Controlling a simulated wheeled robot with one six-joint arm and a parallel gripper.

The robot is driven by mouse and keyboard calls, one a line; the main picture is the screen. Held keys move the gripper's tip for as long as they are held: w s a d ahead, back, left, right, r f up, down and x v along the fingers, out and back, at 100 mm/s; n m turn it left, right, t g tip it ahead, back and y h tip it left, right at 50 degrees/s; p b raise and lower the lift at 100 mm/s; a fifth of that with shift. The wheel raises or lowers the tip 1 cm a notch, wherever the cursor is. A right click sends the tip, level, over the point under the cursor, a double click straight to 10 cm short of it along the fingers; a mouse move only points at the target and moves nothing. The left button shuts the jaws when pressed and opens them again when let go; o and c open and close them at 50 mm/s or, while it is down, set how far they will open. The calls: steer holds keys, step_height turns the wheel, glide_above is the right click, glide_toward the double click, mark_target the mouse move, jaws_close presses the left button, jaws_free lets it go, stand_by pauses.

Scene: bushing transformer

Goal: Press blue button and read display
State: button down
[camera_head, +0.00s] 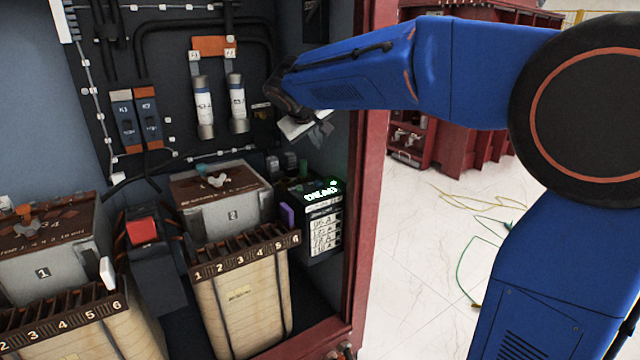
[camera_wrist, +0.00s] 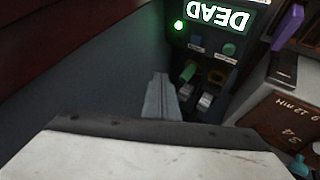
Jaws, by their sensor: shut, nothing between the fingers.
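A small device with a lit green display (camera_head: 321,192) stands at the right inside the cabinet, but its text is not clear in the head view. In the wrist view the display (camera_wrist: 215,17) appears upside down and reads "DEAD", with a green light (camera_wrist: 179,25) beside it. A small bluish button (camera_wrist: 196,41) sits beside the display, with a greenish one (camera_wrist: 229,49) near it; both are dark. My gripper (camera_wrist: 163,92) is shut and empty, with its fingertips apart from the buttons. In the head view my gripper (camera_head: 312,128) is above the device, partly hidden by my arm.
A green knob (camera_wrist: 188,71) is near the fingertips. A purple part (camera_head: 287,216) sits left of the device. Transformer units (camera_head: 215,195) with numbered terminals fill the cabinet floor. The red cabinet frame (camera_head: 368,200) edges the right side. Fuses (camera_head: 237,103) hang on the back panel.

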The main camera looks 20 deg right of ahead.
mark_target(317, 184)
steer(key=shift+f, duration=4.4)
steer(key=shift+f, duration=0.15)
steer(key=shift+f, duration=0.3)
steer(key=shift+f, duration=0.45)
steer(key=shift+r, duration=0.9)
steer(key=shift+r, duration=0.1)
steer(key=shift+r, duration=2.4)
